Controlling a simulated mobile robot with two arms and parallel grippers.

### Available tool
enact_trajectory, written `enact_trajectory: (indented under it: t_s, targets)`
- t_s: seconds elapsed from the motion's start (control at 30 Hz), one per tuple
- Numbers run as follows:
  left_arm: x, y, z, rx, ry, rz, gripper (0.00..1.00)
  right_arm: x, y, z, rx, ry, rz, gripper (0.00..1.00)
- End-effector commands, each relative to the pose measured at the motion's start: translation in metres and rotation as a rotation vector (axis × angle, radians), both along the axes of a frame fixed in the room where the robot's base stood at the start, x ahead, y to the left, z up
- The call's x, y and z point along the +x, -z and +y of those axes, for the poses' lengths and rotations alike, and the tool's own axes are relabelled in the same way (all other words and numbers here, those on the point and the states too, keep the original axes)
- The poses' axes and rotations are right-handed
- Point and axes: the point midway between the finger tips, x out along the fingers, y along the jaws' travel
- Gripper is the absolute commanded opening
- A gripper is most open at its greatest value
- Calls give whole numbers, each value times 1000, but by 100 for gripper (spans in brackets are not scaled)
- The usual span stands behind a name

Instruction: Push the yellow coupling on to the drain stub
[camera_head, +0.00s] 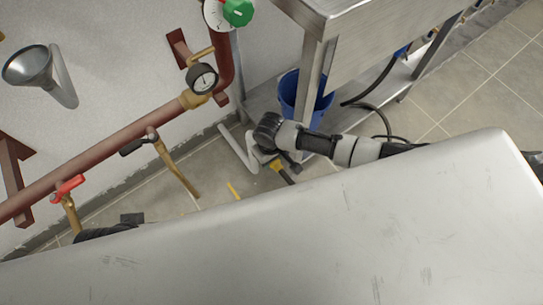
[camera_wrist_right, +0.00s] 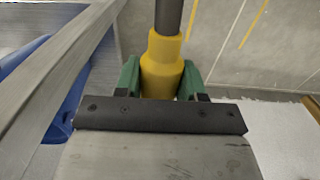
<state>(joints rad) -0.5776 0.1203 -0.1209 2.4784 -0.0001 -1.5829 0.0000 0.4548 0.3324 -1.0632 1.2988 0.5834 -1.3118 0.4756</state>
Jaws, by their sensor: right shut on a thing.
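The yellow coupling (camera_wrist_right: 162,68) is a stepped sleeve with a dark hose (camera_wrist_right: 168,15) at its far end. My right gripper (camera_wrist_right: 161,85) is shut on it, with a green finger on each side. The coupling's near end is hidden behind the gripper's dark bar. In the head view a small part of the coupling (camera_head: 276,166) shows below my right wrist, above the floor. A brass pipe (camera_head: 178,170) hangs from a black-handled valve at left, apart from the coupling. I cannot tell for sure which outlet is the drain stub. My left gripper is not in view.
A blue bucket (camera_head: 291,92) stands behind my right wrist, by a metal bench (camera_head: 345,15). A white bent pipe (camera_head: 238,150) is close to the wrist. A red-handled valve (camera_head: 68,188) and gauge (camera_head: 202,78) are on the wall pipework. A pale scratched surface (camera_head: 330,240) fills the foreground.

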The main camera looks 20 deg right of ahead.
Motion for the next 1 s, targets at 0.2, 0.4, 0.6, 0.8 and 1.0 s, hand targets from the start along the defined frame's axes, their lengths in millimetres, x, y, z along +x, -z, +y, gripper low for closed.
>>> enact_trajectory:
  t_s: [0.2,0.4,0.6,0.8,1.0]
  targets:
    - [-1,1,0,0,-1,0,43,11,-5,4,14,2,-30,0]
    - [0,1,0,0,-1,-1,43,11,-5,4,15,2,-31,0]
    - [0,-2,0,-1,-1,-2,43,12,-6,5,15,1,-30,0]
    - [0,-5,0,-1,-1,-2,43,14,-6,6,15,1,-31,0]
    - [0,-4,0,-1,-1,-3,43,14,-5,6,16,1,-32,0]
